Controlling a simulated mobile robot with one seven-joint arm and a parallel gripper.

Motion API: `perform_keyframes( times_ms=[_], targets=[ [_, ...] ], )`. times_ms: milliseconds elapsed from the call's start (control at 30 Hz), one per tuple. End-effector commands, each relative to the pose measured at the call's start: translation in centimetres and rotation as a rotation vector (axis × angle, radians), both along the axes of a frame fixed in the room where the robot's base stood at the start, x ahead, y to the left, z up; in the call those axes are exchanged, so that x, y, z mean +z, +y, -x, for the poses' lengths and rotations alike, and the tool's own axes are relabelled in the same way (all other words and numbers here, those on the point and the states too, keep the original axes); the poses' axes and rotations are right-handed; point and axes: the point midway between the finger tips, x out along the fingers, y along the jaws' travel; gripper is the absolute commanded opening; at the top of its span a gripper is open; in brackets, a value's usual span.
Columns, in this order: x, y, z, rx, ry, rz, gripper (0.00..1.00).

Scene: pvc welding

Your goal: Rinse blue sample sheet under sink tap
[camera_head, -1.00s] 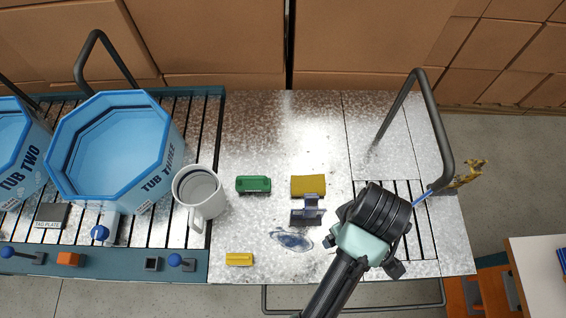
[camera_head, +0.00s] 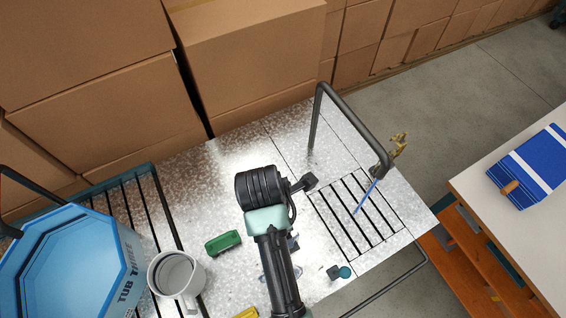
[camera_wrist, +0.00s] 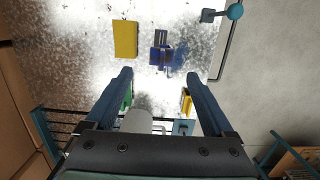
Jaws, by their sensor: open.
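My gripper (camera_wrist: 163,78) is open and empty, its two dark blue fingers apart above the metal table. In the head view my wrist hides the fingers. In the wrist view a dark stand holding something blue (camera_wrist: 161,56) lies beyond the fingertips; whether the blue part is the sample sheet I cannot tell. In the head view it is mostly behind my arm. The sink tap (camera_head: 345,112) is a grey bent pipe at the table's right end. A thin blue line (camera_head: 366,196) runs from its outlet down to the slotted drain (camera_head: 385,222).
A yellow block (camera_wrist: 125,39) lies beside the stand. A green block (camera_head: 222,243), a white mug (camera_head: 163,275) and a blue tub (camera_head: 115,262) are left of my arm. A teal knob (camera_head: 345,271) is near the front edge. Boxes (camera_head: 250,65) wall the back.

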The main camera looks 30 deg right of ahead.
Motion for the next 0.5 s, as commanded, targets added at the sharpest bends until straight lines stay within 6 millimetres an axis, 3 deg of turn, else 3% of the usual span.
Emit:
perform_keyframes(
  times_ms=[500],
  targets=[
    [-5.0,-1.0,0.5,-0.002,0.002,-0.002,0.88]
  ],
)
